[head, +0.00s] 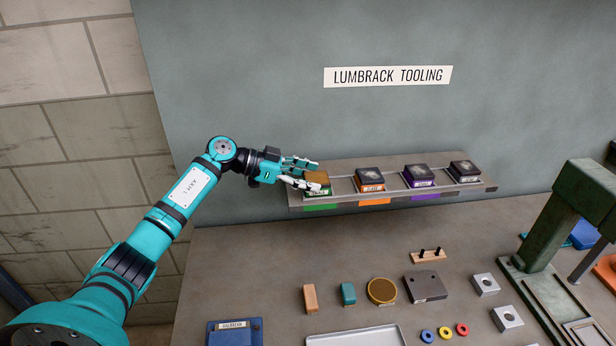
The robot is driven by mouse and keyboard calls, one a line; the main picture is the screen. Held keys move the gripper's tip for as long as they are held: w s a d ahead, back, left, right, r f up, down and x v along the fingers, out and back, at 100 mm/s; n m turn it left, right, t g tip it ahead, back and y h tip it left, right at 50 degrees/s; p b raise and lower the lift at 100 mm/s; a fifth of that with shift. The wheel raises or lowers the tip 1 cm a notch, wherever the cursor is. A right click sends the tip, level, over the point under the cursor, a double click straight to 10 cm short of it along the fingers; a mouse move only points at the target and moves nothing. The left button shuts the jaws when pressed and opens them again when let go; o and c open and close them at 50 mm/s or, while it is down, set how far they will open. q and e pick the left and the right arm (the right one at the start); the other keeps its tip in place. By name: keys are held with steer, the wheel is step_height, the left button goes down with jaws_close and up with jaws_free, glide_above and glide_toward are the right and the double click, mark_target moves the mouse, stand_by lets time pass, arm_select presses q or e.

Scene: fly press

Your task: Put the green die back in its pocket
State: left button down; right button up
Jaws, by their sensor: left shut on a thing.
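The green die (318,189) has a brown top and a green lower edge with a white label. It is at the left end of the wall rack (340,204), over the green-marked pocket. My left gripper (309,174) reaches in from the left and is shut on the green die. The fingers hide part of its left side. I cannot tell whether the die rests fully in the pocket. The orange die (369,180), the purple die (418,176) and a black die (464,171) sit to its right on the rack. My right gripper is not in view.
A green fly press (580,215) stands at the right.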

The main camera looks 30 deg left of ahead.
arm_select(q)
steer(key=shift+c, duration=2)
jaws_free()
steer(key=shift+r, duration=0.15)
steer(key=shift+o, duration=0.2)
steer(key=shift+s+f, duration=0.1)
steer(key=shift+f, duration=0.1)
steer(key=shift+s+a+r, duration=0.1)
steer(key=shift+s+a, duration=0.05)
steer(key=shift+a, duration=0.15)
steer(key=v, duration=1.1)
steer(key=shift+r, duration=0.25)
